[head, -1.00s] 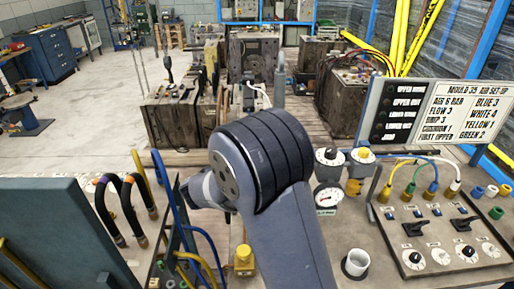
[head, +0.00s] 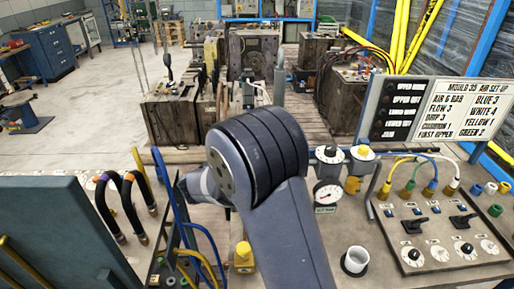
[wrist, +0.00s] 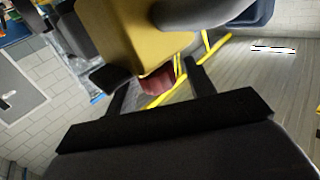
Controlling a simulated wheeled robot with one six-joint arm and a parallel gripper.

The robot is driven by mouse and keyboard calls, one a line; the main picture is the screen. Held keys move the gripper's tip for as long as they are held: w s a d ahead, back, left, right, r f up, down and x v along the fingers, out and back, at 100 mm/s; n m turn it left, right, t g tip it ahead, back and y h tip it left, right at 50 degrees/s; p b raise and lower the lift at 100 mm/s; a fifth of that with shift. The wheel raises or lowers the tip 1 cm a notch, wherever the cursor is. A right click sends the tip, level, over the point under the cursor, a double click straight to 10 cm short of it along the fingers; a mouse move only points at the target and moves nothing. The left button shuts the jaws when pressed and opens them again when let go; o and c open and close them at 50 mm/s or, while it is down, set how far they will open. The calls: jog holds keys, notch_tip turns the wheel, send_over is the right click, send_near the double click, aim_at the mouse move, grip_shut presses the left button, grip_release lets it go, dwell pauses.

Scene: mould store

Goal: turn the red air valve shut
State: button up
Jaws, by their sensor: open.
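In the wrist view a dull red part (wrist: 157,81) shows under the edge of a large yellow block (wrist: 135,35). It looks like the red air valve's handle, but only a small piece is visible. My gripper (wrist: 152,76) is open, its two dark fingers apart, with the red part in the gap between them in this view. I cannot tell whether either finger touches it. In the head view my arm hides the gripper and I cannot make out the red valve.
A round gauge (head: 327,196) and a control panel with knobs (head: 445,232) stand to the right of my arm. Blue hoses (head: 175,200) and a dark panel (head: 60,235) are at the left, close to my arm.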

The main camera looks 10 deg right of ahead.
jog(key=b+v, duration=0.2)
jog(key=v, duration=0.8)
jog(key=shift+s+a, duration=0.2)
jog(key=shift+a, duration=0.15)
jog(key=p+x, duration=0.2)
jog(key=x, duration=0.9)
jog(key=shift+s+t, duration=0.1)
jog(key=shift+t, duration=0.2)
jog(key=shift+a, duration=0.15)
